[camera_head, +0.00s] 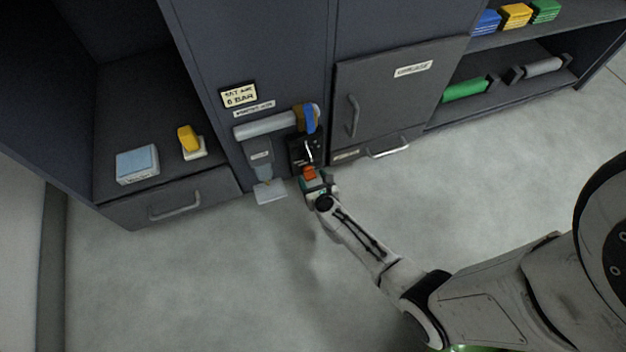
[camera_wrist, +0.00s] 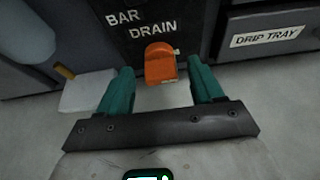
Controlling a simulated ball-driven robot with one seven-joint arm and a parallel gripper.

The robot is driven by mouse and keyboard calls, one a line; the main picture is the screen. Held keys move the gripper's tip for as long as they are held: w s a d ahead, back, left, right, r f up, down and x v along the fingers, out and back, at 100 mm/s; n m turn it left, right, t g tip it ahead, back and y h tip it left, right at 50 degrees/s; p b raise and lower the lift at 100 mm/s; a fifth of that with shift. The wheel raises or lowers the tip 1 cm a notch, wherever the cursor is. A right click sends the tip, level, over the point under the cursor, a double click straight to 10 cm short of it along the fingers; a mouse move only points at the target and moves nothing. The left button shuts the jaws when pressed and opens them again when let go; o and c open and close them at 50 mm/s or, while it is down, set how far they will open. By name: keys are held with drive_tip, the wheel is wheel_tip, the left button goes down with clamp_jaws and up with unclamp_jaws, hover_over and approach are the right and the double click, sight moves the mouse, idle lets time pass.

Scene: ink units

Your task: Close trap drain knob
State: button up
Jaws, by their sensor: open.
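The drain knob (camera_wrist: 160,64) is orange and stands out from a dark panel lettered "BAR DRAIN" in the wrist view. It also shows in the head view as a small orange spot (camera_head: 309,172) low on the cabinet front. My gripper (camera_wrist: 162,78) has two teal fingers, spread apart. One finger is on each side of the knob, with gaps visible between fingers and knob. In the head view my gripper (camera_head: 315,184) reaches the panel low down and partly hides it. How deep the fingers stand around the knob, I cannot tell.
A grey trap bowl (camera_head: 261,158) hangs left of the panel above a white pad (camera_head: 270,191) on the floor. A pipe with a blue lever (camera_head: 310,119) runs above. The floor in front is clear.

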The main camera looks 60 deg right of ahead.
drive_tip(key=c, duration=1.1)
drive_tip(key=shift+o, duration=0.2)
